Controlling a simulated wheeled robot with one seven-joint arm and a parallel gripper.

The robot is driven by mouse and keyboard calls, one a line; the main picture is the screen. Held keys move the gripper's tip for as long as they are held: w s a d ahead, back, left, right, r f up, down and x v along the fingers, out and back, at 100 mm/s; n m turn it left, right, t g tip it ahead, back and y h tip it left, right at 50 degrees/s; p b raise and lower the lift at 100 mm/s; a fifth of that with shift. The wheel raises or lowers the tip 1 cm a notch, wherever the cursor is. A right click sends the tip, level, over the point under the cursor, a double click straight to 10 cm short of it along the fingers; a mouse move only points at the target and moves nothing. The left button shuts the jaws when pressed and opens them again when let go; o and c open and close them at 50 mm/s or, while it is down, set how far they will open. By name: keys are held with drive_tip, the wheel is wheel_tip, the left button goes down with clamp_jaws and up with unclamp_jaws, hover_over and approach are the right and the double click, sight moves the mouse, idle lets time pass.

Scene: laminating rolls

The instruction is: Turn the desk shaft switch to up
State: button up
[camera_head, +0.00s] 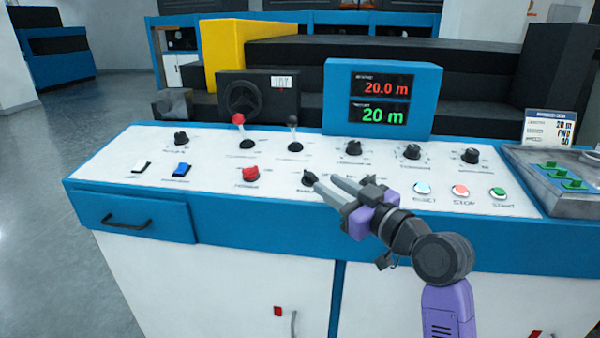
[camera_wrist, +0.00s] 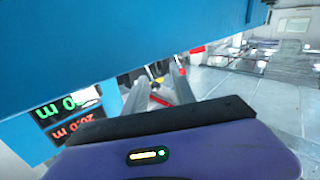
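A white rocker switch (camera_head: 141,167) and a blue rocker switch (camera_head: 181,169) sit on the desk panel's left part. A red knob (camera_head: 250,174) is right of them, and a black knob (camera_head: 309,178) is beside my fingertips. Labels are too small to tell which one is the shaft switch. My gripper (camera_head: 325,182) is over the panel's front middle, its fingers apart and pointing left. I see nothing held, and cannot tell whether a finger touches the black knob. In the wrist view my gripper (camera_wrist: 158,76) also has its fingers apart, with panel controls beyond them.
A red-tipped lever (camera_head: 238,120) and a black-tipped lever (camera_head: 292,121) stand up behind the front row. A blue display box (camera_head: 433,98) rises at the back. Round lit buttons (camera_head: 460,190) and a grey tray (camera_head: 553,198) are to the right.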

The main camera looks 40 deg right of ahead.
sight(310, 172)
drive_tip(key=w, duration=0.5)
drive_tip(key=w+d, duration=0.1)
drive_tip(key=w, duration=0.1)
drive_tip(key=shift+w, duration=0.4)
clamp_jaws()
